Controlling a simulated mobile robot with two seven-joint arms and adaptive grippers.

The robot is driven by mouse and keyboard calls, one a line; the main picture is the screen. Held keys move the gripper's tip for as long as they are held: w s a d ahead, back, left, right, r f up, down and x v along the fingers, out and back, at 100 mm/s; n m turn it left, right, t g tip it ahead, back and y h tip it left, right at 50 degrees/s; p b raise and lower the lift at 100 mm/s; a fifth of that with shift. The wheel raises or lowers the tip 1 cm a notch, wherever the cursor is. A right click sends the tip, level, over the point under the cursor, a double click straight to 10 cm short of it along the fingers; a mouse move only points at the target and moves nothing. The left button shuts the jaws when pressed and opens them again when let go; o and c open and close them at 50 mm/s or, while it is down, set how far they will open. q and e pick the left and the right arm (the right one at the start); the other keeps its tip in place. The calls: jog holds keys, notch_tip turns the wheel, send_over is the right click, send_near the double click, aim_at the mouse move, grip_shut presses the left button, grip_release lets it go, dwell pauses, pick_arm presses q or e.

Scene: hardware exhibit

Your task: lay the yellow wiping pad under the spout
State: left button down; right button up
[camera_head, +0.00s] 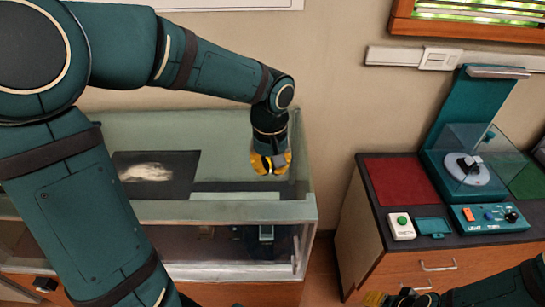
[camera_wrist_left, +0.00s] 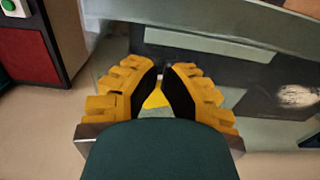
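My left gripper (camera_head: 270,164) points down over the top of the glass-sided case. Its yellow fingers nearly meet at the tips in the left wrist view (camera_wrist_left: 161,72). A small bright yellow patch, which looks like the wiping pad (camera_wrist_left: 155,100), shows between the fingers; most of it is hidden by them. My right gripper (camera_head: 400,299) is cut off at the bottom edge of the head view, so its opening is unclear. I cannot make out a spout for certain; a dark device (camera_head: 265,240) stands behind the case's front pane.
The glass-sided case (camera_head: 240,211) has a dark picture panel (camera_head: 155,172) on the left. A cabinet (camera_head: 420,262) at right carries a covered turntable device (camera_head: 470,170), a control box (camera_head: 489,217) and a green-button box (camera_head: 401,226). A floor gap separates case and cabinet.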

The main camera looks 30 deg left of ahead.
aim_at(271, 193)
pick_arm(q)
notch_tip(271, 193, down, 7)
jog(key=shift+f+b, duration=0.1)
jog(key=shift+b, duration=0.3)
jog(key=shift+w+a+r+p, duration=0.2)
jog(key=shift+w+a, duration=0.15)
jog(key=shift+w, duration=0.25)
jog(key=shift+w+a+r+p, duration=0.15)
jog(key=shift+w+a, duration=0.2)
jog(key=shift+w, duration=0.25)
jog(key=shift+w+a, duration=0.35)
jog(key=shift+w, duration=0.25)
jog(key=shift+w, duration=0.1)
jog(key=shift+w+a+p, duration=0.2)
jog(key=shift+w+a, duration=0.35)
jog(key=shift+w, duration=0.3)
jog(key=shift+w+a+p, duration=0.15)
jog(key=shift+w+a, duration=0.35)
jog(key=shift+w, duration=0.3)
jog(key=shift+s, duration=0.1)
